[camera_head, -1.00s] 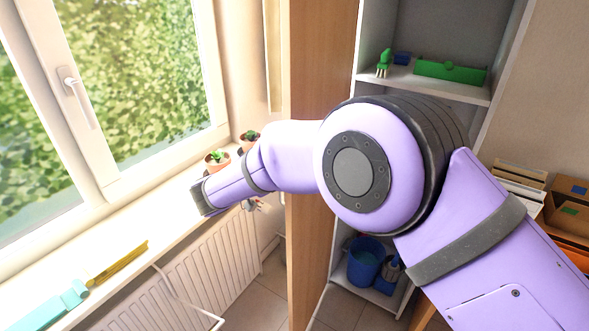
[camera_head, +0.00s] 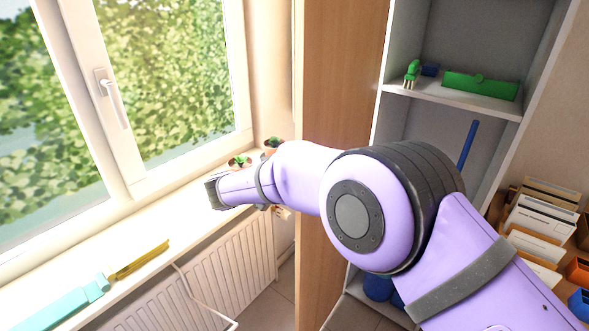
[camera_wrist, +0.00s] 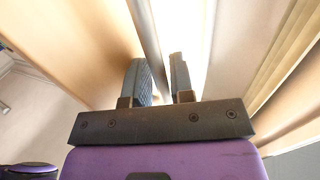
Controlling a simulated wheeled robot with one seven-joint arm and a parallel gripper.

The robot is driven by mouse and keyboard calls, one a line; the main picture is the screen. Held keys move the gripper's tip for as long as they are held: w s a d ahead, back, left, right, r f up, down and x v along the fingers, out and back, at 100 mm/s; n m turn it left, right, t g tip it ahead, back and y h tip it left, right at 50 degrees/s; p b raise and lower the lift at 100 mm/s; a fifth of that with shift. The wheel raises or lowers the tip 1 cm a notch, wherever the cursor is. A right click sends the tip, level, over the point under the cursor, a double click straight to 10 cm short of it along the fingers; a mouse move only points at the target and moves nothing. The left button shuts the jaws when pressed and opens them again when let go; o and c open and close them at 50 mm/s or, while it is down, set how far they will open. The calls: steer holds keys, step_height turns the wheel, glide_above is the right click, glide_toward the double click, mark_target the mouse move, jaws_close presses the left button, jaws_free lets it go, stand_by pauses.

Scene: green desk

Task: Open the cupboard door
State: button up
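The cupboard door (camera_head: 345,90) is a tall light-brown wooden panel in the head view. It stands swung out on the left of the cupboard (camera_head: 455,100), whose shelves are exposed. My arm crosses in front of the door's lower part, and its far end hides the handle and my fingers in the head view. In the wrist view my gripper (camera_wrist: 158,60) has its two fingers apart. A grey metal handle bar (camera_wrist: 147,40) runs between them, closer to the left finger. The wooden surface (camera_wrist: 80,45) to the left is probably the door. Whether a finger touches the bar is unclear.
A windowsill (camera_head: 150,225) with small potted plants and tools runs along the left, above a radiator (camera_head: 235,260). The upper shelf holds green items (camera_head: 480,85); a blue stick (camera_head: 467,145) stands below. Folders and boxes (camera_head: 545,225) stand at right.

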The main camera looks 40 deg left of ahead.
steer(key=shift+s, duration=0.1)
steer(key=v, duration=1)
steer(key=shift+s, duration=0.3)
steer(key=shift+a, duration=0.15)
